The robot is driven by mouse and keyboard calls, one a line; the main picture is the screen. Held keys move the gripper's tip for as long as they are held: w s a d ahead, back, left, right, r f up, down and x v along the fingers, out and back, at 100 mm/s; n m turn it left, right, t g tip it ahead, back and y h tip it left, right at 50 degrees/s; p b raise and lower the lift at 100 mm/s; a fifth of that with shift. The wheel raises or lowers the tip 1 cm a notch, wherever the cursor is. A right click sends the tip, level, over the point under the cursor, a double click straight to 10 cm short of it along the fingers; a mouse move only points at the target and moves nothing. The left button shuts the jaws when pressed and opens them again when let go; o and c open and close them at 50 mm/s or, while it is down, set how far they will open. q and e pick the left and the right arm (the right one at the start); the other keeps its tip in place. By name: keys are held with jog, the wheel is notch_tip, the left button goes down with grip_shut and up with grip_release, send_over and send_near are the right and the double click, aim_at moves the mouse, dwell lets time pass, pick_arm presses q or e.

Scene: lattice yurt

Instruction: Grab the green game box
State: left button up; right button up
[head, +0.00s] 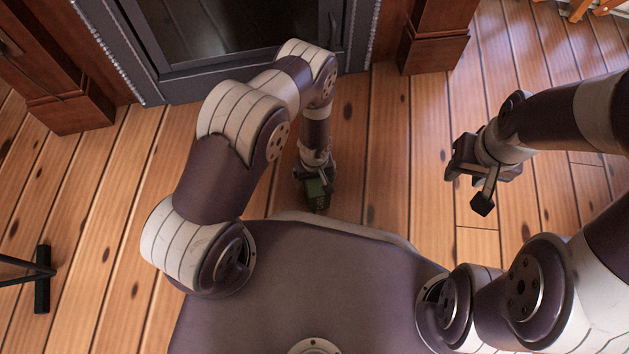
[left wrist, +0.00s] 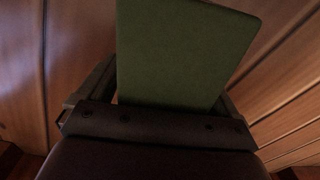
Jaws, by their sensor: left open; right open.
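The green game box (head: 317,194) shows as a small dark green patch at the end of my left arm in the head view, low over or on the plank floor. In the left wrist view the box (left wrist: 183,50) is a large plain green face between the two fingers of my left gripper (left wrist: 150,103). That gripper (head: 314,180) is open around the box; whether a finger touches it I cannot tell. Most of the box is hidden in the head view. My right gripper (head: 468,188) is open and empty above the floor at the right.
A grey-framed, dark glass-fronted unit (head: 230,55) stands at the top, with reddish wooden posts (head: 432,45) beside it. A black stand foot (head: 42,280) is at the far left. The plank floor (head: 385,150) between my arms is clear.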

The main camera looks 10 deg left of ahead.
pick_arm(q)
jog(key=shift+r, duration=0.15)
jog(key=c, duration=1.3)
jog(key=shift+r, duration=0.1)
